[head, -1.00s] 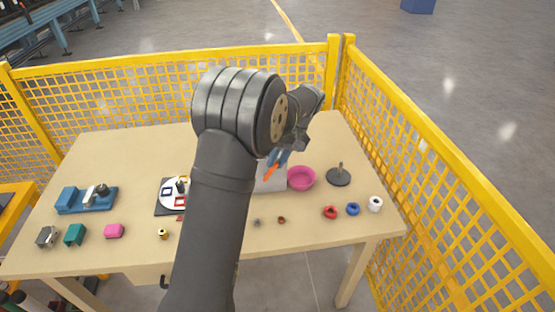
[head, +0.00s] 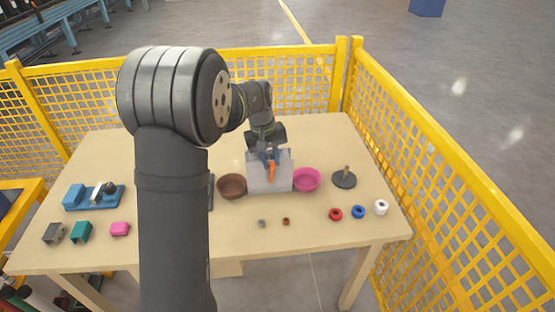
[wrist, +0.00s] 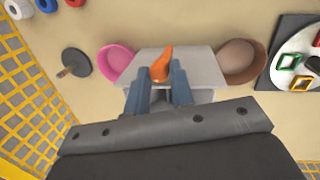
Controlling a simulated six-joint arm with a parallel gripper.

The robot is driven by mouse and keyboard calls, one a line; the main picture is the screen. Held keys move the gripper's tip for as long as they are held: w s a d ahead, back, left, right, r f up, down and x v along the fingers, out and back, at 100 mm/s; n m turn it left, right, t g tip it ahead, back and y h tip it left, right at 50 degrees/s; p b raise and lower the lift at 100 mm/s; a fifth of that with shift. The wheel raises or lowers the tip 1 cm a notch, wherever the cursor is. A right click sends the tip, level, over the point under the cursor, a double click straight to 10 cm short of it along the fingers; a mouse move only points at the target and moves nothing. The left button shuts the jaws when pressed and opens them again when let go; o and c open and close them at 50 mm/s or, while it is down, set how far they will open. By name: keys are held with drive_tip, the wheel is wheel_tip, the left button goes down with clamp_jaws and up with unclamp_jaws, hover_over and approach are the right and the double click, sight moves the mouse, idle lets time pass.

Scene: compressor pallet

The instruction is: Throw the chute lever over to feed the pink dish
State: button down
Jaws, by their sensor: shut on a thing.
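The grey chute box (head: 256,182) stands mid-table between the brown dish (head: 231,186) on its left and the pink dish (head: 306,180) on its right. The orange chute lever (head: 271,172) shows at the front of the box, close to upright in the head view. My gripper (head: 267,155) is above the box, with its blue-grey fingers around the lever. In the wrist view, the lever (wrist: 161,67) sits between the fingers of my gripper (wrist: 160,82). The pink dish (wrist: 115,62) is left of the box there, the brown dish (wrist: 238,60) right. The chute inside is hidden.
A peg on a dark base (head: 344,179) stands right of the pink dish. Red (head: 335,214), blue (head: 358,211) and white (head: 381,207) rings lie front right. Two small pieces lie in front of the box. Yellow mesh fencing (head: 440,170) borders the table.

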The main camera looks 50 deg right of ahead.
drive_tip(key=shift+w+a+f+g+h, duration=0.4)
drive_tip(key=shift+w+a+g+h, duration=0.15)
drive_tip(key=shift+w+a, duration=0.3)
drive_tip(key=shift+w+a+f+g+h, duration=0.45)
drive_tip(key=shift+w+a+g, duration=0.1)
drive_tip(key=shift+w+a, duration=0.2)
drive_tip(key=shift+a, duration=0.15)
drive_tip(key=c, duration=1.3)
unclamp_jaws()
drive_tip(key=shift+r, duration=0.1)
drive_tip(key=v, duration=1.7)
drive_tip(key=shift+w, duration=0.2)
